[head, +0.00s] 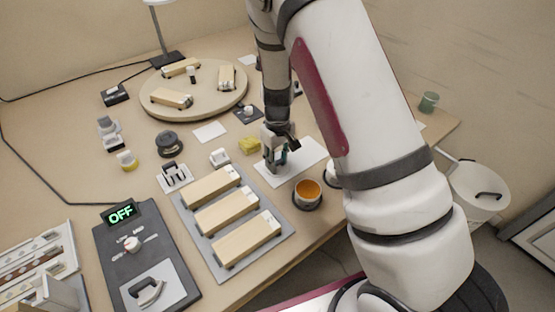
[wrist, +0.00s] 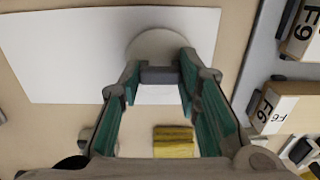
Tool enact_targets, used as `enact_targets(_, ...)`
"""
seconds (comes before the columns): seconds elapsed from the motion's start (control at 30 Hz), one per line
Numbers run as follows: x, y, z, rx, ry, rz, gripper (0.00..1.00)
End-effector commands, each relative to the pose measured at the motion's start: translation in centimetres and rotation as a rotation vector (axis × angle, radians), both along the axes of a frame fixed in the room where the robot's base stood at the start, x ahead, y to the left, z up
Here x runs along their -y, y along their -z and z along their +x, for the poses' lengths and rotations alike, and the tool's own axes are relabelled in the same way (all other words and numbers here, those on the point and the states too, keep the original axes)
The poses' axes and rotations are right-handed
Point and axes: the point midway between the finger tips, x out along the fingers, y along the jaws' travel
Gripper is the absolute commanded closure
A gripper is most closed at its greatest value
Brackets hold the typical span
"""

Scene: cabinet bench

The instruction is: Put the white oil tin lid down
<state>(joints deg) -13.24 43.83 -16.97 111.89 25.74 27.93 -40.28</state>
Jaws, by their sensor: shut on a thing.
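The white oil tin lid (wrist: 158,44) shows in the wrist view as a pale round disc with a grey grip between my fingertips. My gripper (head: 277,166) is shut on that grip, pointing down over the white sheet (head: 300,167); it also shows in the wrist view (wrist: 158,76). The lid overlaps the sheet (wrist: 60,50) in the wrist view. I cannot tell whether it touches the sheet. In the head view my fingers hide most of the lid. An open round container (head: 307,201) with orange contents stands just right of the sheet.
A yellow sponge (head: 249,146) lies left of my gripper. A grey tray (head: 215,262) with three wooden blocks is at front left. A white rounded thing (head: 333,176), partly behind my arm, stands beside the orange-filled container. A round board (head: 180,105) is farther back.

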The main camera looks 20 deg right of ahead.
Motion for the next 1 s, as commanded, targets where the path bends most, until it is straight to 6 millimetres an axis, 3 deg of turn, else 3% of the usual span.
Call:
enact_targets(0.2, 0.0, 0.3, 0.0, -0.001, 0.000, 0.000, 0.85)
enact_targets(0.23, 0.0, 0.3, 0.0, -0.001, 0.000, 0.000, 0.67)
enact_targets(0.3, 0.0, 0.3, 0.0, -0.001, 0.000, 0.000, 0.51)
enact_targets(0.33, 0.0, 0.3, 0.0, -0.001, 0.000, 0.000, 0.49)
enact_targets(0.73, 0.0, -0.5, 0.0, 0.002, 0.000, 0.000, 0.49)
enact_targets(1.0, 0.0, -5.4, 0.1, 0.005, -0.001, 0.001, 0.49)
